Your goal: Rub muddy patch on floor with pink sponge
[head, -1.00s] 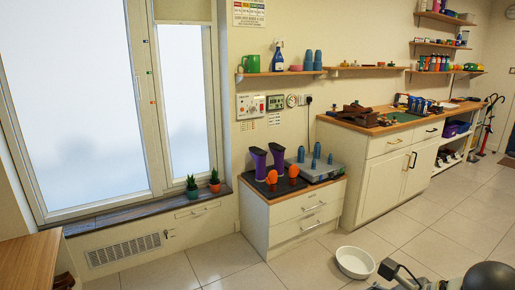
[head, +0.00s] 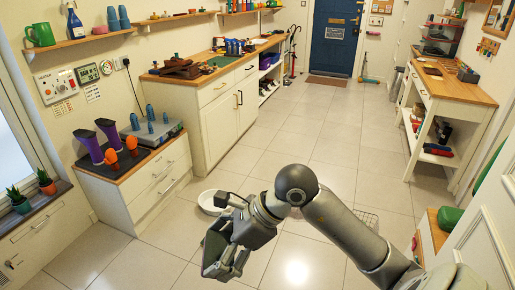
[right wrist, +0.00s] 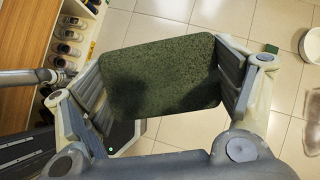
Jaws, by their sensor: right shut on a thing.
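My right gripper (head: 222,262) is low over the floor in the middle of the head view. It is shut on a dark green, speckled, rounded flat pad (right wrist: 160,75), which fills the space between the fingers in the right wrist view. Only this green face shows; I see no pink on it, so I cannot tell if it is the pink sponge. A greyish-brown smudged area (right wrist: 312,137) on the floor at the right edge of the right wrist view may be the muddy patch. My left gripper is not in view.
A low cabinet (head: 150,177) with boots is at left, a workbench (head: 440,92) at right. Open tiled floor (head: 310,130) lies between.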

